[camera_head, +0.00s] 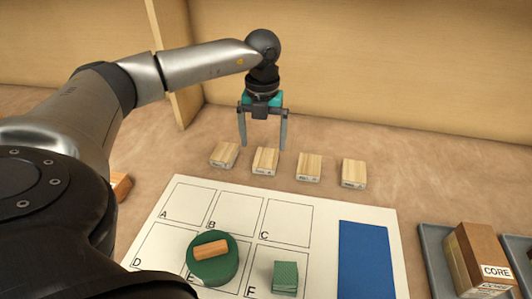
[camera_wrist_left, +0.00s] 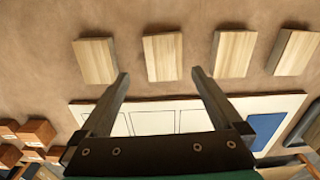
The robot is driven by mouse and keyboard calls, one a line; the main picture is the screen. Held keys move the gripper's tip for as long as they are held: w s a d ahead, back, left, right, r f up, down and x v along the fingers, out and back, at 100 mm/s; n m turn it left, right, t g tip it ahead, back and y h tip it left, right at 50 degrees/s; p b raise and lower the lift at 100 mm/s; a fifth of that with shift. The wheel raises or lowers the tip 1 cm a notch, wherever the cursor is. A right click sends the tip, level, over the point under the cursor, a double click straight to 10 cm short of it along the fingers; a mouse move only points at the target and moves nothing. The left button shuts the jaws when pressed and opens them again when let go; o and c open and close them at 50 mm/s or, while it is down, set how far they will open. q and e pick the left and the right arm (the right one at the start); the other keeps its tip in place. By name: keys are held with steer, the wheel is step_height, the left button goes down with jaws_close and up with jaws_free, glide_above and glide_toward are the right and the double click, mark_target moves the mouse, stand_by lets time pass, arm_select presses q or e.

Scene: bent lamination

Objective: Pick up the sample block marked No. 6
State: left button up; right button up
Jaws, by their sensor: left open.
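Several pale wooden sample blocks lie in a row behind the white lettered sheet. From the left in the head view they are the first block (camera_head: 224,155), second block (camera_head: 265,161), third block (camera_head: 308,167) and fourth block (camera_head: 353,174). Their front-end marks are too small to read, so I cannot tell which is No. 6. My left gripper (camera_head: 263,147) is open and empty, fingers pointing down, above and around the line of the second block. In the left wrist view that block (camera_wrist_left: 162,57) lies just past the gap between the fingertips (camera_wrist_left: 160,76). My right gripper is not in view.
The white sheet (camera_head: 180,205) has lettered squares, a green disc (camera_head: 213,270) bearing an orange-brown piece (camera_head: 211,249), a green block (camera_head: 285,278) and a blue patch (camera_head: 364,260). Grey trays (camera_head: 432,245) with a CORE box (camera_head: 478,255) stand right. A wooden wall (camera_head: 350,60) closes the back.

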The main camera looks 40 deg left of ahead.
mark_target(266, 158)
arm_select(q)
steer(key=f, duration=0.3)
steer(key=f+b, duration=0.1)
steer(key=shift+w+d+f, duration=0.15)
steer(key=shift+w+f, duration=0.25)
steer(key=shift+f, duration=0.5)
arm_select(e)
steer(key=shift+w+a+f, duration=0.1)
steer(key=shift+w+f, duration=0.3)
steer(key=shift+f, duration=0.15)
arm_select(q)
steer(key=c, duration=1.4)
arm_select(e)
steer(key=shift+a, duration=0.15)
arm_select(q)
steer(key=shift+r, duration=0.15)
